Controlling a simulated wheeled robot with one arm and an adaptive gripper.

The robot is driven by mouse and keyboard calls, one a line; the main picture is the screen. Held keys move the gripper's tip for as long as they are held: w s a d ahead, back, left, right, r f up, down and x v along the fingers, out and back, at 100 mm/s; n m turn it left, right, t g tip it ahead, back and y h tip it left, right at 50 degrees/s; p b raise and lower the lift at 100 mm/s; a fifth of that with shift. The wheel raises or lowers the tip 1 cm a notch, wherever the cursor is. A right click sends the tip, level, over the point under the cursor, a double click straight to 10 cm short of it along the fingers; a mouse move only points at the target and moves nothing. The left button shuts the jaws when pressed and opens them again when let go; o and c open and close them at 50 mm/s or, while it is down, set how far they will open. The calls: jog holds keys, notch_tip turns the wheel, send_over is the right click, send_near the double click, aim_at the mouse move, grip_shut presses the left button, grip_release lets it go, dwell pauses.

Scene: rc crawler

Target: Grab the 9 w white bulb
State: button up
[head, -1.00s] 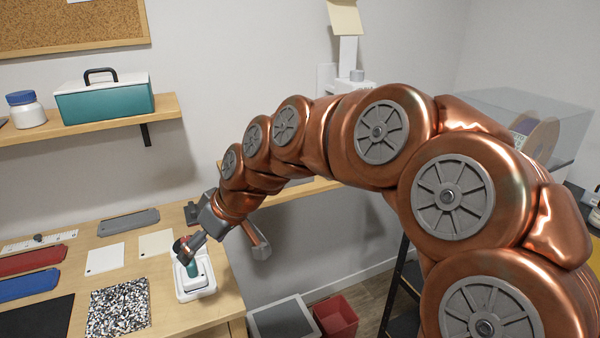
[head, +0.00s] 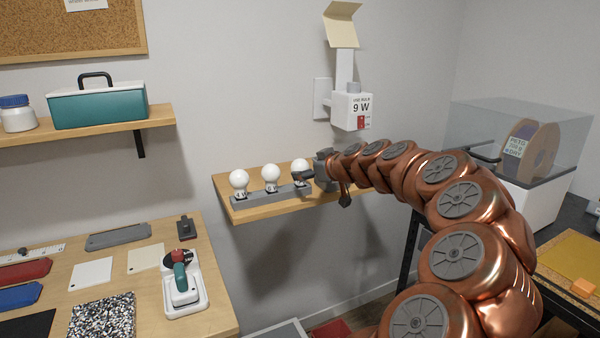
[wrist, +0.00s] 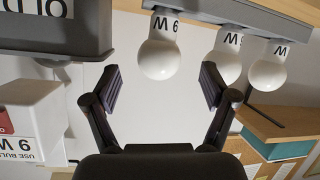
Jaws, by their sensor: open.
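Three white bulbs stand in a row in a grey holder (head: 262,197) on the small wall shelf. The rightmost bulb (head: 300,168) is closest to my gripper (head: 306,177). In the upside-down wrist view, the bulb marked 9 W (wrist: 158,60) hangs between the spread fingers of my gripper (wrist: 161,87), with a gap on each side. A middle bulb (wrist: 228,66) and a far bulb (wrist: 268,72) show to its right; their numbers are hard to read. My gripper is open and empty.
A white wall fixture (head: 352,110) reads "use bulb 9 W", above and right of the shelf (head: 250,211). A clear-topped box (head: 520,135) stands at right.

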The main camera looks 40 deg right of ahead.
aim_at(304, 166)
jog(key=w, duration=0.2)
jog(key=w+p, duration=0.1)
jog(key=shift+w+d+f, duration=0.2)
jog(key=shift+w+d, duration=0.15)
jog(key=shift+d, duration=0.05)
jog(key=shift+w+d+f, duration=0.1)
jog(key=shift+w+f, duration=0.25)
jog(key=shift+w, duration=0.25)
jog(key=c, duration=1.1)
